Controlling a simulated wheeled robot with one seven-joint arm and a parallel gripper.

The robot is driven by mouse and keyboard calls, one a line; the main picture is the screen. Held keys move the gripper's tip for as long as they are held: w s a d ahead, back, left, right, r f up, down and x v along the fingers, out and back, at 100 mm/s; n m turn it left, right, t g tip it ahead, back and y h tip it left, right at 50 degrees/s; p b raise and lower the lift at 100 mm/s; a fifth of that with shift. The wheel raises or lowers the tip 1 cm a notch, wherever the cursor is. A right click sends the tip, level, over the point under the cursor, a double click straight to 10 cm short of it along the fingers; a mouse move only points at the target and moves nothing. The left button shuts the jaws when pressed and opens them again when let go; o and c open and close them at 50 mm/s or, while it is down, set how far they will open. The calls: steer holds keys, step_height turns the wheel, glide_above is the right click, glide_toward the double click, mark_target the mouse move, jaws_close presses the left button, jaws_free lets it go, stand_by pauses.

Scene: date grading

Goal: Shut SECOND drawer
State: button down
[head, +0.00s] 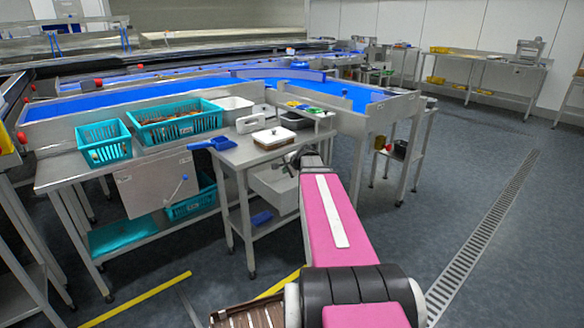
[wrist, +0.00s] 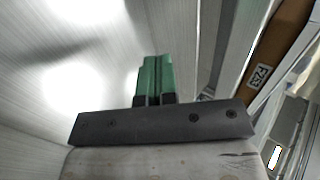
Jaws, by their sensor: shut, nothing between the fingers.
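A grey metal drawer (head: 268,186) shows under the small steel table in the head view and appears pulled out. No SECOND label is readable there. My pink arm hides its right part. My gripper is at the arm's far end by the table's front right; the head view shows only dark wrist parts there. In the wrist view the green fingers of my gripper (wrist: 155,62) are together and empty. They point at a pale, brushed metal surface (wrist: 60,70), perhaps part of the drawer unit. I cannot tell whether they touch it.
The small steel table (head: 232,158) bears a blue dustpan (head: 213,144) and trays. Teal crates (head: 103,142) stand on the bench to its left. A blue conveyor (head: 180,92) runs behind. In the wrist view a brown strip with a label (wrist: 262,75) lies right. Floor (head: 450,190) is clear at right.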

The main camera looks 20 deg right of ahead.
steer(key=shift+w+a+f, duration=0.1)
steer(key=shift+w+a, duration=0.15)
steer(key=shift+w, duration=0.4)
steer(key=shift+w+a+r, duration=0.1)
steer(key=shift+w+a, duration=0.15)
steer(key=shift+w, duration=0.4)
steer(key=shift+w+a+f, duration=0.1)
steer(key=shift+w+a, duration=0.15)
steer(key=shift+w, duration=0.4)
steer(key=w, duration=0.1)
steer(key=w+a, duration=0.1)
steer(key=w, duration=0.2)
steer(key=shift+w+a, duration=0.3)
steer(key=shift+w, duration=0.05)
steer(key=shift+s, duration=0.2)
